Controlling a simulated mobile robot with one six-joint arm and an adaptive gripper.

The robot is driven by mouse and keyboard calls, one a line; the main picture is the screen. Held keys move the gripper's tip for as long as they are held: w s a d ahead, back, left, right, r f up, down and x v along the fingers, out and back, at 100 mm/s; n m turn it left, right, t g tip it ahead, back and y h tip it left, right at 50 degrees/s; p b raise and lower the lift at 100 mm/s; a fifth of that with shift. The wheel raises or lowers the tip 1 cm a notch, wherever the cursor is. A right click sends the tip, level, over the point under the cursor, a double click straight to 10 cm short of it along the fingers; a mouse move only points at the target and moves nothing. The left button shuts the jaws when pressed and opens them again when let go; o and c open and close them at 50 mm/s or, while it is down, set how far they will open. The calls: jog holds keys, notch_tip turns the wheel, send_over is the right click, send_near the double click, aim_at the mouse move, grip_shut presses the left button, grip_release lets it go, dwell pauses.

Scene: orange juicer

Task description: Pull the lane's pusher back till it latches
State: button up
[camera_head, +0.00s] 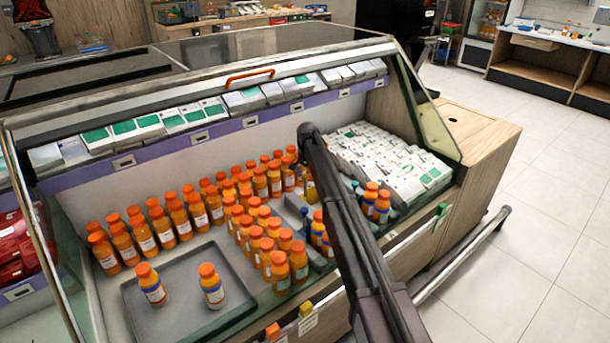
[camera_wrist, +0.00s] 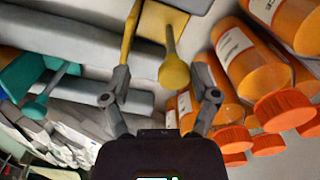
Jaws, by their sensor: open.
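A yellow pusher, with a round knob (camera_wrist: 174,75) on a thin stem and a yellow plate behind it, shows at the top middle of the wrist view. My gripper (camera_wrist: 162,80) is open, with one finger on each side of the knob in the picture. I cannot tell whether either finger touches it. The knob looks nearer the right finger. In the head view my dark arm reaches into the display case, and the gripper is hidden behind it. A small patch of yellow shows beside the arm.
Orange juice bottles (camera_head: 279,272) crowd the lanes; in the wrist view bottles (camera_wrist: 262,75) lie close on the right. A teal pusher (camera_wrist: 36,108) is at the left. A grey tray (camera_head: 180,315) holds two bottles. White cartons (camera_head: 395,160) fill the right side; the glass end panel (camera_head: 437,120) stands beyond.

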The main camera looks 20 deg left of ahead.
jog(key=s+d, duration=1.5)
jog(key=d, duration=0.4)
notch_tip(320, 180, up, 14)
jog(key=d+p, duration=0.1)
jog(key=p, duration=1.3)
jog(key=shift+s, duration=0.35)
jog(key=shift+d, duration=0.1)
jog(key=s+d+r+n+p, duration=0.1)
jog(key=s+d+r+p, duration=0.1)
jog(key=s+d, duration=0.9)
jog(key=s+d+r+n+p, duration=0.2)
jog(key=s+d, duration=0.8)
jog(key=s, duration=0.4)
jog(key=shift+d+r, duration=0.3)
jog(key=shift+d, duration=0.05)
